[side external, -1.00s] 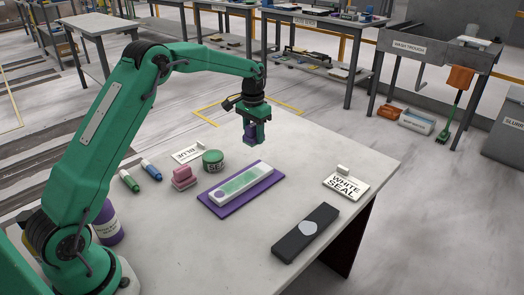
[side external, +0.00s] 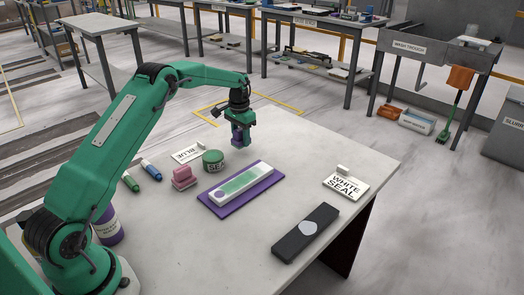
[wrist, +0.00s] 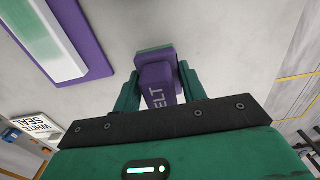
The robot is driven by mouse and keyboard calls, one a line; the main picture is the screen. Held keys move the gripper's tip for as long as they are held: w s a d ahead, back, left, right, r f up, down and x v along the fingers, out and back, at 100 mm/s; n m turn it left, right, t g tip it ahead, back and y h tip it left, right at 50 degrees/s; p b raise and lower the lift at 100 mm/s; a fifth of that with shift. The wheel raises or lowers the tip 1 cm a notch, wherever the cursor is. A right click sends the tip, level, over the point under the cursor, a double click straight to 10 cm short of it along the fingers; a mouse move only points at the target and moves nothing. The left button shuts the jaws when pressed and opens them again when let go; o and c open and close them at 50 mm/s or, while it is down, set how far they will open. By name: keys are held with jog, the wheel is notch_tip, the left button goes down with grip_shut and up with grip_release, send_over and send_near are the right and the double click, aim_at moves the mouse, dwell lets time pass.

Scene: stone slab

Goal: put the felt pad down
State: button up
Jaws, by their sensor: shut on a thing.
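The felt pad (wrist: 158,82) is a purple block with a greenish layer on its end and letters reading "ELT" in the wrist view. My gripper (wrist: 157,76) is shut on it, with one green finger on each side. In the side view my gripper (side external: 241,134) points down over the far part of the stone slab (side external: 330,150), beyond the green tin and the purple mat. The pad (side external: 237,141) shows small and partly hidden between the fingers. I cannot tell whether it touches the slab.
A white block with a green top lies on a purple mat (side external: 262,195). Nearby are a green tin (side external: 213,161), a pink block (side external: 184,177), two markers (side external: 150,169) and a BLUE card (side external: 188,154). A WHITE SEAL card (side external: 345,187) and dark bar (side external: 305,232) lie right.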

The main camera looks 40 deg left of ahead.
aim_at(241, 144)
jog(key=shift+f, duration=1.6)
jog(key=shift+f, duration=0.2)
jog(key=o, duration=0.9)
jog(key=shift+r, duration=0.15)
notch_tip(241, 144, up, 12)
jog(key=shift+f, duration=0.1)
